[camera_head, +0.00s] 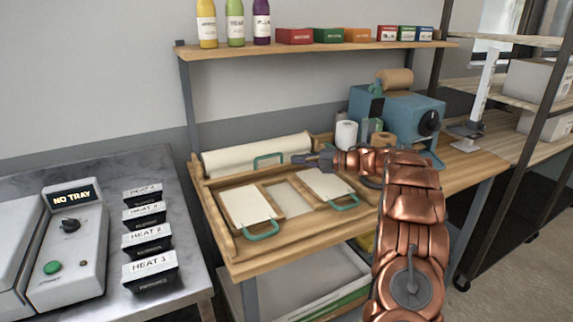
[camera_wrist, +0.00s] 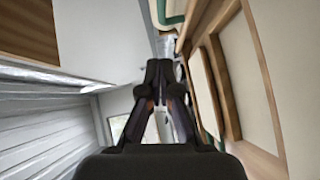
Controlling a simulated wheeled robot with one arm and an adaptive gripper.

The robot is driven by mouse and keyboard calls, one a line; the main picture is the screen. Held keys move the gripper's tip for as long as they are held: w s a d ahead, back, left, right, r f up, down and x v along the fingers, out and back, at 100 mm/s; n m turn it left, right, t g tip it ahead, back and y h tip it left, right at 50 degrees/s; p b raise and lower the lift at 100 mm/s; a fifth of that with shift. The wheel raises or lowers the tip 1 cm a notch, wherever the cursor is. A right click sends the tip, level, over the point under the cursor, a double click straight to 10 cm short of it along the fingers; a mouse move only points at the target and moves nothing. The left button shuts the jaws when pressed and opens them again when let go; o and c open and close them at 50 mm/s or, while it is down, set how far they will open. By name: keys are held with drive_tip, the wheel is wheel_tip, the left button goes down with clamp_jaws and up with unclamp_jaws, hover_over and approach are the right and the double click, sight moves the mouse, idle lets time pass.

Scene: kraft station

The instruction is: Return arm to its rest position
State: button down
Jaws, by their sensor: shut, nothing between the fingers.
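My copper arm reaches up from the lower right in the head view and bends left over the wooden bench. My gripper (camera_head: 312,160) is at its end, above the back part of the wooden tray frame and near the white roll. In the wrist view my gripper (camera_wrist: 160,68) shows dark fingers closed together, with nothing held between them. The forearm hides part of the bench's right side.
The wooden bench (camera_head: 290,258) holds white boards (camera_head: 249,206) with green handles, a white roll (camera_head: 255,155) and a blue machine (camera_head: 400,118). A shelf (camera_head: 310,48) with bottles and small boxes is above. Left is a metal counter (camera_head: 110,170) with heat blocks. Shelving (camera_head: 520,90) stands right.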

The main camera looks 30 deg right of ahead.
drive_tip(key=shift+v, duration=1.95)
drive_tip(key=w+a+r+m+t+h, duration=0.1)
drive_tip(key=w+r+m+t+h, duration=0.15)
drive_tip(key=r+m+h, duration=0.55)
drive_tip(key=w+a+r+m+t+h, duration=0.1)
drive_tip(key=w+r+m+t+h, duration=0.1)
drive_tip(key=w+r+m+h, duration=0.5)
drive_tip(key=s+a+f+m+g+y+p, duration=0.1)
drive_tip(key=s+a+f+m+g, duration=0.2)
drive_tip(key=s, duration=1.6)
drive_tip(key=s+a+f+m+g+y+p, duration=0.1)
drive_tip(key=s+a+f+m+g, duration=0.2)
drive_tip(key=s+a+f+g, duration=0.6)
drive_tip(key=s+a+f+m+g+y, duration=0.2)
drive_tip(key=s+a+f+g, duration=0.4)
drive_tip(key=s+a, duration=1.3)
drive_tip(key=s+f+m, duration=0.1)
drive_tip(key=s, duration=0.9)
drive_tip(key=shift+a+f+m+p, duration=0.15)
drive_tip(key=shift+a+m+p, duration=0.1)
drive_tip(key=shift+m+p, duration=0.15)
drive_tip(key=shift+d+g, duration=0.15)
drive_tip(key=shift+g, duration=0.1)
